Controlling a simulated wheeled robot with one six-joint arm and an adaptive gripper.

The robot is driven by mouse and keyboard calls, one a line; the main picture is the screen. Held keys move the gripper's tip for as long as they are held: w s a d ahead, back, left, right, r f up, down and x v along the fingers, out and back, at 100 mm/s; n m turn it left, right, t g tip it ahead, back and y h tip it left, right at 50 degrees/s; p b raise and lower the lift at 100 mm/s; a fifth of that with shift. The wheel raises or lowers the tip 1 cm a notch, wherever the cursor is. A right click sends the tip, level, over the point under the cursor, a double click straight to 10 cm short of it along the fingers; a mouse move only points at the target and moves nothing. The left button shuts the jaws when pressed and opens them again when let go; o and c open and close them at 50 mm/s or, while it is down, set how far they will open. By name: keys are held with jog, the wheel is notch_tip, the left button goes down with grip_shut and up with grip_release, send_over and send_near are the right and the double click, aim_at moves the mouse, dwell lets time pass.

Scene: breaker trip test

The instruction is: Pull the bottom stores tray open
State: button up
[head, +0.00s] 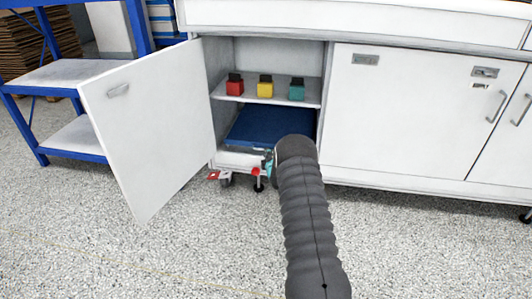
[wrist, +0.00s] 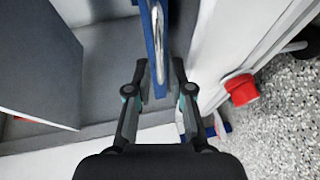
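The bottom stores tray (head: 262,122) is a blue tray low in the open cabinet, under a shelf. Its front is partly hidden by my arm. In the wrist view the tray's blue front (wrist: 150,22) comes down between my fingers, with a silver bar handle (wrist: 160,68) on it. My gripper (wrist: 160,82) is open, with one finger on each side of the handle. Small gaps seem to show beside the handle, but I cannot tell whether a finger touches it. In the head view my gripper (head: 270,163) is mostly hidden behind my forearm, at the tray's front.
The cabinet door (head: 150,125) stands swung open to the left. Red (head: 235,88), yellow (head: 265,89) and teal (head: 297,92) blocks sit on the shelf above. A red-topped foot (head: 257,175) and a caster (head: 225,178) are below. The speckled floor in front is clear.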

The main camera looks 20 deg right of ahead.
jog(key=shift+x, duration=1.55)
grip_shut()
